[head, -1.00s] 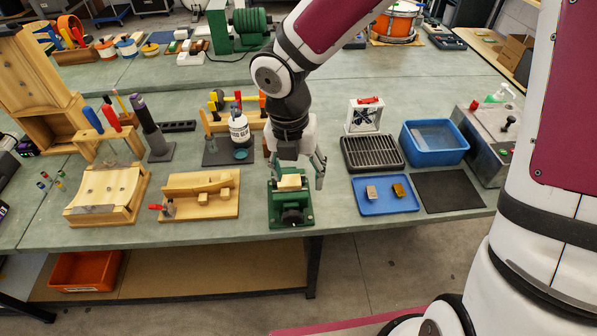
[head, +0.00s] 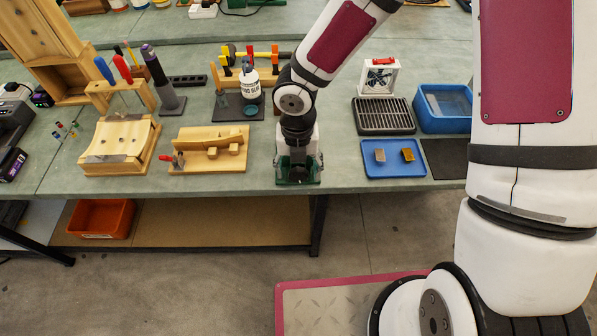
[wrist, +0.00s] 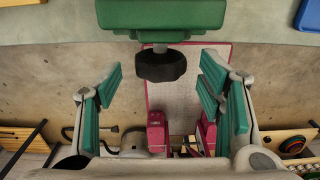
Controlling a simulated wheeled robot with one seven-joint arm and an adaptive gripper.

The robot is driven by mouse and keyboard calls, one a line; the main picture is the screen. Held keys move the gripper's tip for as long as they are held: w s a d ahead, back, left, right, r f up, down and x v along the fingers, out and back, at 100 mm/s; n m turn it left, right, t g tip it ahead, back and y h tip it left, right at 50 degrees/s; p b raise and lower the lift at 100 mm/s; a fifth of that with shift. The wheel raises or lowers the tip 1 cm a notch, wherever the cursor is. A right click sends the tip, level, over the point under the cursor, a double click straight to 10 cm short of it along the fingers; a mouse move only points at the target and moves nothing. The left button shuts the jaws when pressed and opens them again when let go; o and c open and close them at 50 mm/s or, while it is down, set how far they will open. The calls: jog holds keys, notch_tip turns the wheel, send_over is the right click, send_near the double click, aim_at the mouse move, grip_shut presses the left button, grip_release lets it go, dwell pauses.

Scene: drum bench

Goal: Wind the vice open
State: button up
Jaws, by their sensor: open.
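The green vice (head: 288,178) stands at the front edge of the bench, mostly hidden behind my gripper in the head view. In the wrist view the vice's green body (wrist: 162,14) is at the top, with its black knob (wrist: 161,66) on a metal screw below it. My gripper (wrist: 163,95) is open, its green-padded fingers to the left and right of the knob with clear gaps on both sides. The fingers are not touching the knob. The block seen earlier in the vice is hidden now.
A wooden jig (head: 222,150) is left of the vice. A blue tray (head: 393,171) with two small blocks and a black rack (head: 384,116) are to the right. The space in front of the bench edge is open floor.

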aim_at(294, 181)
jog(key=shift+f, duration=1.15)
jog(key=c, duration=1.2)
jog(key=shift+o, duration=0.2)
jog(key=shift+a+h+b, duration=0.1)
jog(key=shift+h+b, duration=0.2)
jog(key=h+b, duration=0.2)
jog(key=shift+w+a+f+h+b, duration=0.2)
jog(key=shift+h+b, duration=0.1)
jog(key=shift+h, duration=0.1)
jog(key=h+b, duration=0.6)
jog(key=shift+a+f, duration=0.2)
jog(key=shift+f, duration=0.05)
jog(key=h+b, duration=0.4)
jog(key=shift+f+g+h, duration=0.15)
jog(key=shift+g+h, duration=0.15)
jog(key=shift+h, duration=0.1)
jog(key=shift+s+h+b, duration=0.1)
jog(key=shift+h+b, duration=1.2)
jog(key=shift+h, duration=0.9)
